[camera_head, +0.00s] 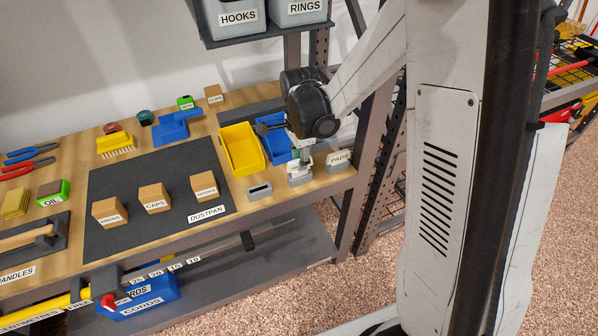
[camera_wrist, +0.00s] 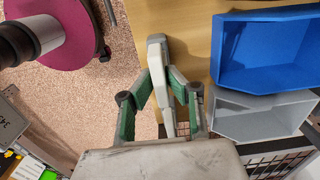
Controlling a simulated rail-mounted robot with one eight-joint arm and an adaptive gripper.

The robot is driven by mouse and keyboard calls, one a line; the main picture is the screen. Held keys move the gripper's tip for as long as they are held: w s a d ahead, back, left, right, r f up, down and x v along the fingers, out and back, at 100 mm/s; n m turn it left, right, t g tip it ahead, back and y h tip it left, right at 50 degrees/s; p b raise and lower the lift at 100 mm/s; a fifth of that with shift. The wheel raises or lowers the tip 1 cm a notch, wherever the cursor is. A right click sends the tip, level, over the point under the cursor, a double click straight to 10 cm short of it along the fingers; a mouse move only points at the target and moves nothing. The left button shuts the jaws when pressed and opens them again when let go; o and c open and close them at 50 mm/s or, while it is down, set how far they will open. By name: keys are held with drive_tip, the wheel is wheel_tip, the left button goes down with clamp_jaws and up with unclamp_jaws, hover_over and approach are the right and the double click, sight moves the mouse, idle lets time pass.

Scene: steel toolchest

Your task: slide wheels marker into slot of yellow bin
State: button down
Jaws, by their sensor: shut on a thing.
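The yellow bin (camera_head: 241,150) stands on the bench top. A grey block with an empty dark slot (camera_head: 258,190) sits in front of it. My gripper (camera_head: 299,165) is in front of the blue bin (camera_head: 275,143), right of that slot. It is shut on a pale marker (camera_head: 300,174), taken to be the wheels marker; its lettering cannot be read. Grey shows low around the marker; I cannot tell whether it still sits in a holder. In the wrist view the green-padded fingers (camera_wrist: 163,108) close on the pale, long marker (camera_wrist: 156,60).
A grey bin (camera_wrist: 262,115) is beside the blue one in the wrist view. A dark mat (camera_head: 130,180) with several wooden blocks lies left. Storage bins (camera_head: 236,15) hang above.

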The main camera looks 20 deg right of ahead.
drive_tip(key=shift+r+p, duration=0.7)
drive_tip(key=shift+r, duration=0.65)
